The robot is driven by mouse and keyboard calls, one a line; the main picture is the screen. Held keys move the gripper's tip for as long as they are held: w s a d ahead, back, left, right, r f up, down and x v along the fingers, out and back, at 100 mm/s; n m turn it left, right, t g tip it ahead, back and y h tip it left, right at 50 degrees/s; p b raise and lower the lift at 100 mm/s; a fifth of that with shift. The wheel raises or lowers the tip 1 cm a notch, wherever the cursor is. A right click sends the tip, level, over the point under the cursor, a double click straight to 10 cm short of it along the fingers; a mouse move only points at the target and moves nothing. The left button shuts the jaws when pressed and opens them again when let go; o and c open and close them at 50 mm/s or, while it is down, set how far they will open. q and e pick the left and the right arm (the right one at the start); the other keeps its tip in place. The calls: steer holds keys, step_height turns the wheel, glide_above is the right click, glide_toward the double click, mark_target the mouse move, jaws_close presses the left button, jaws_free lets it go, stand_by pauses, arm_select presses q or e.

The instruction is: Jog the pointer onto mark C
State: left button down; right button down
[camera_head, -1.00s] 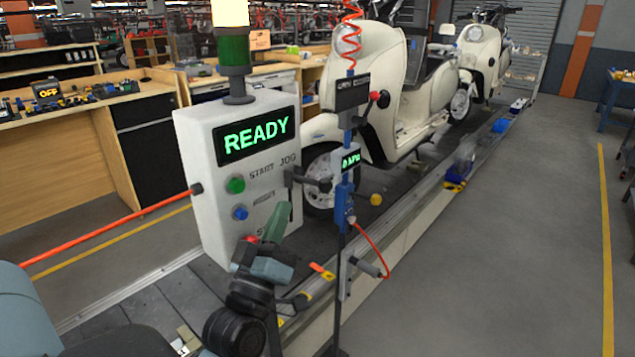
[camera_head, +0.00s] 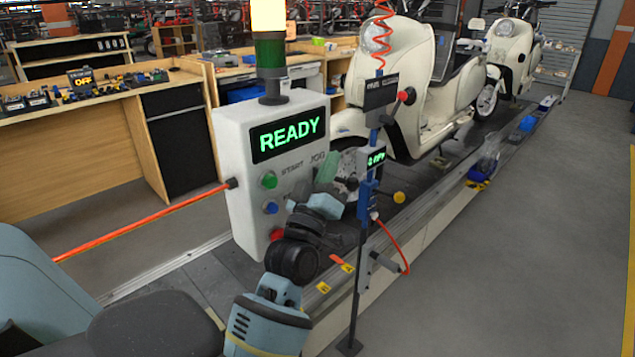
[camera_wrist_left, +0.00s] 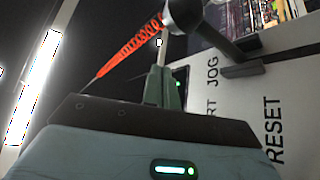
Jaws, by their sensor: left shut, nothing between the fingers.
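The white control box (camera_head: 235,165) shows READY in green. Its JOG label is partly covered by my left gripper (camera_head: 328,166), which is shut and empty in front of the box's right side. The black jog lever (camera_head: 348,183) shows only partly, just right of the fingers. In the left wrist view the lever's round black end (camera_wrist_left: 186,14) is beyond and above the shut green fingertips (camera_wrist_left: 163,72); I cannot tell whether they touch. An orange pointer (camera_head: 337,260) lies at the conveyor edge near a yellow mark (camera_head: 348,268). Another yellow mark (camera_head: 323,287) is nearer me. Their letters are unreadable.
A blue and black tool stand (camera_head: 362,220) with a coiled red hose is close right of the gripper. Green (camera_head: 269,180), blue (camera_head: 271,207) and red (camera_head: 277,234) buttons are on the box. Cream scooters (camera_head: 400,90) stand on the conveyor (camera_head: 190,290).

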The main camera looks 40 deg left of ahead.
mark_target(337, 180)
arm_select(q)
steer(key=f, duration=0.1)
steer(key=d+f, duration=0.1)
steer(key=f, duration=0.1)
steer(key=shift+w+d, duration=0.2)
steer(key=shift+w, duration=0.1)
steer(key=shift+w+d+f, duration=0.1)
steer(key=shift+d+f, duration=0.15)
steer(key=shift+f, duration=0.05)
arm_select(e)
steer(key=shift+s+f, duration=0.35)
steer(key=shift+s, duration=0.3)
steer(key=shift+w+r, duration=0.15)
steer(key=shift+w, duration=0.1)
